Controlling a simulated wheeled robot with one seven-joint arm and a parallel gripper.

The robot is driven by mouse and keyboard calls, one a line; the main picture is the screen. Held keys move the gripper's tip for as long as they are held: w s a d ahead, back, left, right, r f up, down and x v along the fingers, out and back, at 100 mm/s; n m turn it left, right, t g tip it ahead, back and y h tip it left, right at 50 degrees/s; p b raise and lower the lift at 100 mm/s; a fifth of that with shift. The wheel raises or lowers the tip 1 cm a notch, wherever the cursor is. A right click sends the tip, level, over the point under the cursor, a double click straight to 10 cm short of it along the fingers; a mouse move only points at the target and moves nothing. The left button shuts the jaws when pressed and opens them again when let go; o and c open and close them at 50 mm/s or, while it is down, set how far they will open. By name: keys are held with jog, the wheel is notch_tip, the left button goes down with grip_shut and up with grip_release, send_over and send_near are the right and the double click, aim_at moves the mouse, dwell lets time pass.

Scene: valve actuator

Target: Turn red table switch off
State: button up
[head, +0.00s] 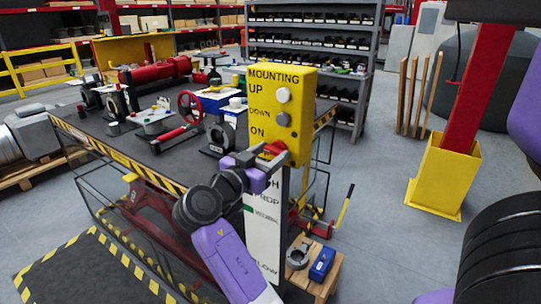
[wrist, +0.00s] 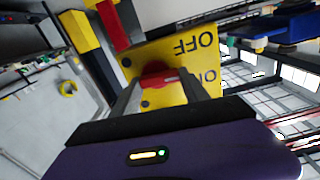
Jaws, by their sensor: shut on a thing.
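The yellow control box (head: 300,108) stands at the corner of the work table, with printed words MOUNTING, UP, DOWN and ON and two round grey buttons. The red switch (head: 275,149) is low on its front, right of the word ON. My gripper (head: 268,168) reaches it from below and in front. In the wrist view the red switch (wrist: 155,74) sits between the two fingers of my gripper (wrist: 158,84), which are shut on it. The box face (wrist: 185,50) there shows OFF and ON upside down. The switch is partly hidden by the fingers.
The dark work table (head: 160,145) holds valves, a red handwheel (head: 190,106) and a red cylinder. A white sign panel (head: 262,235) hangs below the box. A small wooden stand (head: 318,275) with a blue part is at the floor. Open floor lies to the right.

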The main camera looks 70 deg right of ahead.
jog(key=n+p, duration=0.1)
jog(key=n, duration=0.4)
jog(key=shift+n+p, duration=0.3)
jog(key=shift+f+n+p, duration=0.2)
jog(key=shift+n+p, duration=0.7)
jog(key=shift+n, duration=0.9)
jog(key=o, duration=1.4)
jog(key=shift+w, duration=0.1)
jog(key=b+v, duration=0.2)
jog(key=v, duration=0.5)
jog(key=shift+w+a, duration=0.1)
jog(key=shift+a, duration=0.3)
